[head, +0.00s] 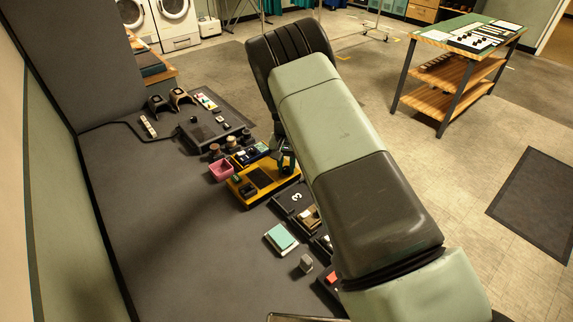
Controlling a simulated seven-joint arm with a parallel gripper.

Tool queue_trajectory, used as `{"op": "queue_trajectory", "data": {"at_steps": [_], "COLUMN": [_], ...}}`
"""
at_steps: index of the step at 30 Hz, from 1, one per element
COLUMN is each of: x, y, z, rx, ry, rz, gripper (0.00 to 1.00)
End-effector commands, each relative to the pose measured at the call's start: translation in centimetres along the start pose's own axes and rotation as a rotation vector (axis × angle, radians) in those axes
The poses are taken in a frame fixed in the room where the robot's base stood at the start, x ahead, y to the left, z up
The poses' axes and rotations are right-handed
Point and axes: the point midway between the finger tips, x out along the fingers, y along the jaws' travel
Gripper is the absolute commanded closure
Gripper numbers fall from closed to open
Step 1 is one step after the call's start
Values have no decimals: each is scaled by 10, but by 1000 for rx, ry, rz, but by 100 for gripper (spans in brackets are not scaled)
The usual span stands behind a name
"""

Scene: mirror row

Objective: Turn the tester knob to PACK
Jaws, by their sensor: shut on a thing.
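A yellow box with dark panels (236,188) stands on the grey bench and looks like the tester. My gripper (284,166) points down at its right back part, mostly hidden by my own arm. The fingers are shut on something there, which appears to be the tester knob. The knob itself, its pointer and the PACK mark cannot be made out in this view.
A dark tray marked 3 (291,199), a teal-topped block (281,238) and a small grey block (306,263) lie in front. The bench's left part is clear.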

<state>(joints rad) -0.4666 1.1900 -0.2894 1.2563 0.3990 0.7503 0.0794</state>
Motion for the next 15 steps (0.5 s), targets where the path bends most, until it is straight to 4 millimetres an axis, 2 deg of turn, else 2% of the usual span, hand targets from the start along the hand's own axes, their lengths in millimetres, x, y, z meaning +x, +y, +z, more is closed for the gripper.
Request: {"op": "queue_trajectory", "data": {"at_steps": [8,15], "x": [0,0], "y": [0,0], "z": [0,0], "rx": [138,340], "ry": [-1,-1], "rz": [0,0], "gripper": [100,100]}}
